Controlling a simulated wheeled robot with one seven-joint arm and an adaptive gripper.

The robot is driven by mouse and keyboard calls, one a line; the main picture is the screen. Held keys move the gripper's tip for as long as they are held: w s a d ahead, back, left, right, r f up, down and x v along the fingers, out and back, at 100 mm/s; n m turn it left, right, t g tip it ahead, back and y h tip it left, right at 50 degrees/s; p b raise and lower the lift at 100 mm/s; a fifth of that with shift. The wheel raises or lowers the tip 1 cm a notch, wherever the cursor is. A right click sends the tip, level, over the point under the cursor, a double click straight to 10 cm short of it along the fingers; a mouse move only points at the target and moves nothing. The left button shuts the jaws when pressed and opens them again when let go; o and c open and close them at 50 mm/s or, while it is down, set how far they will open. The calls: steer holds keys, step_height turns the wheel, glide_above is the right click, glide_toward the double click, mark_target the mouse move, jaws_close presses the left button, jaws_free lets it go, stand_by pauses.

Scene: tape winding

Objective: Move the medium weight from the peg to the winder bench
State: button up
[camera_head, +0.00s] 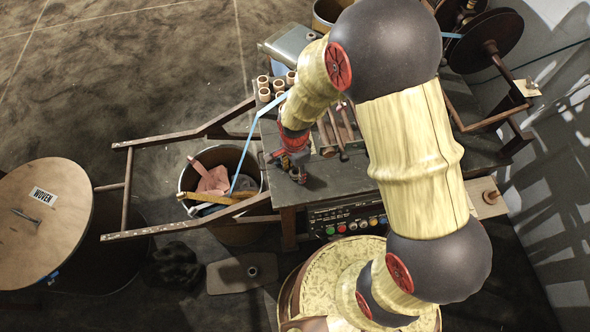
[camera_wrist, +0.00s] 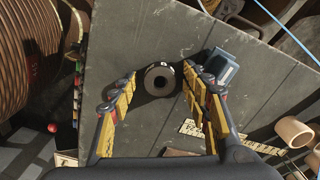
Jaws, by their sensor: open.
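A dark round weight (camera_wrist: 148,82) with a central hole lies on the grey bench top (camera_wrist: 120,40) in the wrist view. Its size class cannot be told. My gripper (camera_wrist: 158,88) is open, with one yellow-and-dark finger on each side of the weight and visible space beside the left finger. In the head view my gripper (camera_head: 287,172) is over the front left corner of the dark bench (camera_head: 345,180), where the weight is hard to make out. A small board with a round peg (camera_head: 490,197) sits at the bench's right side.
A blue-grey block (camera_wrist: 226,66) stands close by the right finger. Cream spools (camera_head: 264,94) stand on the bench's left edge. A bucket (camera_head: 237,165) and a wooden frame (camera_head: 175,140) are left of the bench. A control panel with coloured buttons (camera_head: 345,225) is on its front.

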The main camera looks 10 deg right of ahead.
step_height(320, 180, up, 13)
steer(key=p, duration=0.2)
steer(key=shift+f+p, duration=0.2)
steer(key=shift+p, duration=0.2)
steer(key=s+d+r+n+t, duration=0.2)
steer(key=s+d+r+n, duration=0.1)
steer(key=r, duration=0.5)
steer(key=s+d+r+n+t, duration=0.1)
steer(key=s+d+r+n, duration=0.2)
steer(key=s+r+n, duration=0.3)
steer(key=s+d+r+n+t, duration=0.2)
steer(key=s+d+r+n, duration=0.2)
steer(key=r, duration=0.8)
steer(key=shift+s+t, duration=0.3)
steer(key=shift+s, duration=0.3)
steer(key=shift+d, duration=0.1)
